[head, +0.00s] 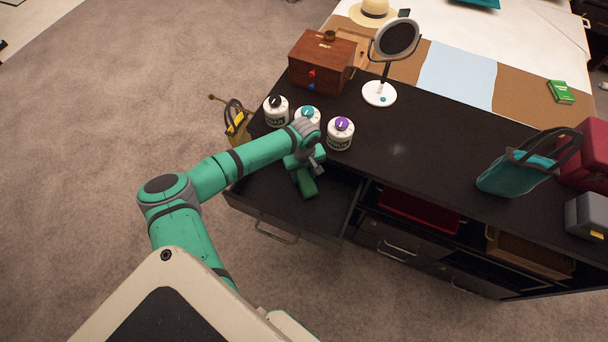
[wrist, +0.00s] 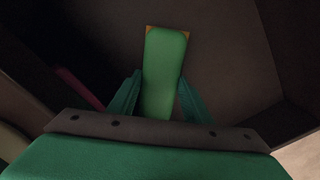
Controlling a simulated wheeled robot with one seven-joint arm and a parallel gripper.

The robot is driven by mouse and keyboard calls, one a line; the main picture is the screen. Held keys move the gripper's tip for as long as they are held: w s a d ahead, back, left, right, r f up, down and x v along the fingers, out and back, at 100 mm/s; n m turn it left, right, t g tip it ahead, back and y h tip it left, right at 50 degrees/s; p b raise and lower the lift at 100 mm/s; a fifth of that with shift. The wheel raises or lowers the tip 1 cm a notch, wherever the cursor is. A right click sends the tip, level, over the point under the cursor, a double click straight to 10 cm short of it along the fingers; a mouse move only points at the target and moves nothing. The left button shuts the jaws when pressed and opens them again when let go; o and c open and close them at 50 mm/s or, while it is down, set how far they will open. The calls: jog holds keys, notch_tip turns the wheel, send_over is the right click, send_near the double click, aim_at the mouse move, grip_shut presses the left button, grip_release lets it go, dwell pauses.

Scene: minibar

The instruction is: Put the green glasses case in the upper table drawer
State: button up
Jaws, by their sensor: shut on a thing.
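My gripper (head: 312,163) is shut on the green glasses case (head: 305,183), which points downward over the pulled-out upper drawer (head: 328,206) of the black table. In the wrist view the case (wrist: 165,70) sits between the two green fingers (wrist: 152,95), with the dark drawer interior (wrist: 225,60) behind it. I cannot tell whether the case touches the drawer floor. My wrist hides the upper end of the case in the head view.
Three white jars (head: 340,136) stand on the table top (head: 410,145) just behind my gripper. A wooden box (head: 320,62), a round mirror (head: 396,38) and a teal bag (head: 512,175) also stand there. A lower drawer (head: 395,242) is beside the open one.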

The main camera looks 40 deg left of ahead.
aim_at(304, 176)
jog(key=shift+f, duration=0.2)
jog(key=o, duration=0.9)
jog(key=shift+s, duration=0.1)
jog(key=shift+f, duration=0.1)
notch_tip(304, 176, up, 8)
jog(key=shift+r, duration=0.15)
